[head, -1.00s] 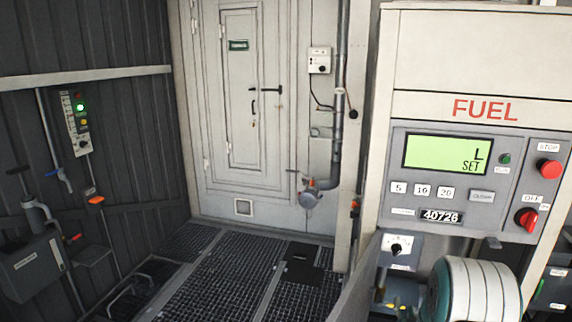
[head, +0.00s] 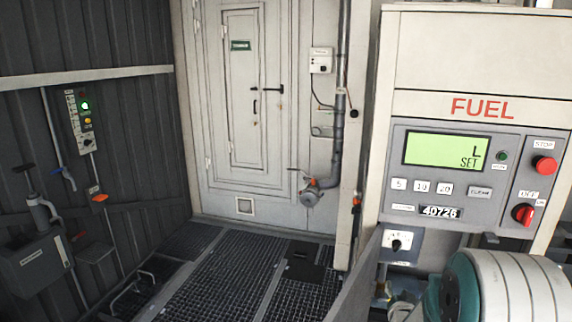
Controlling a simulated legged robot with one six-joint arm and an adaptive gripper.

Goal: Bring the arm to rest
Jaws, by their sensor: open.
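A rounded white and teal link of my arm (head: 510,288) fills the lower right corner of the head view, in front of the lower part of the fuel dispenser. My gripper is outside the view, so its position relative to anything here is hidden. No held object shows.
The fuel dispenser (head: 480,60) stands at the right, with a green display (head: 445,152) reading "L SET", buttons, and red knobs. Wall fittings and a grey box (head: 35,262) line the left wall.

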